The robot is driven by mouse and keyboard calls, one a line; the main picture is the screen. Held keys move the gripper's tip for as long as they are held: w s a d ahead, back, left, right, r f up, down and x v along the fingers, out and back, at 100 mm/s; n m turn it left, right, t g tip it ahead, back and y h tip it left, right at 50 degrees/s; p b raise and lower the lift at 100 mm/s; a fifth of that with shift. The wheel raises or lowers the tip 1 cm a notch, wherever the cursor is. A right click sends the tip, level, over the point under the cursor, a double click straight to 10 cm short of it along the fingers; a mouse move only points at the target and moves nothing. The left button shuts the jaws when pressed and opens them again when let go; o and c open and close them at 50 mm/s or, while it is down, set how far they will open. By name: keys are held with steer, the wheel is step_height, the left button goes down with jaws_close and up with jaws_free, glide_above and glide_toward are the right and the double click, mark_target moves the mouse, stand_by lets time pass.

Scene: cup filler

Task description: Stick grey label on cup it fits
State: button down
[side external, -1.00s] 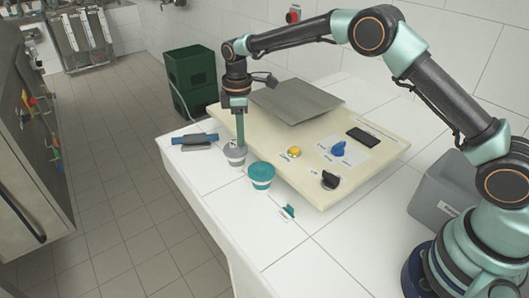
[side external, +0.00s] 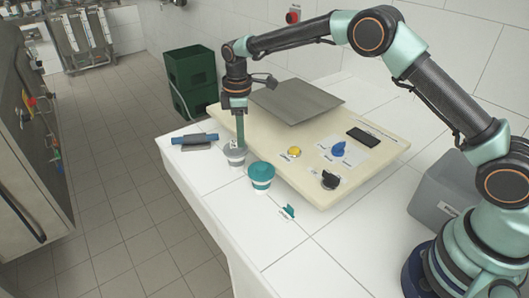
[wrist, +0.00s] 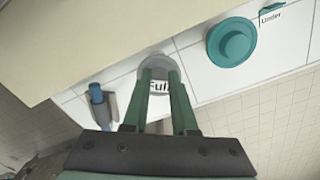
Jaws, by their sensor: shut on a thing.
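The grey cup (side external: 236,158) stands at the near edge of the board, and its rim (wrist: 178,66) shows behind my fingers in the wrist view. My gripper (side external: 239,141) points down at this cup, with its fingers (wrist: 161,76) shut on the grey label (wrist: 158,87). The label's white face shows part of a word, "Ful". It is against or just in front of the grey cup; I cannot tell whether it touches. The teal cup (side external: 261,175), lidded, stands to the right, also in the wrist view (wrist: 231,43).
A teal label marked "Under" (wrist: 271,14) lies on the white counter (side external: 325,255), in front of the board (side external: 300,180). The board has yellow, blue and black controls and a grey plate (side external: 297,102). A blue-handled tool (side external: 195,139) lies left of the grey cup.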

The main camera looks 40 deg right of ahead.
steer(key=shift+f, duration=0.15)
steer(key=c, duration=0.6)
jaws_free()
steer(key=shift+r, duration=6.1)
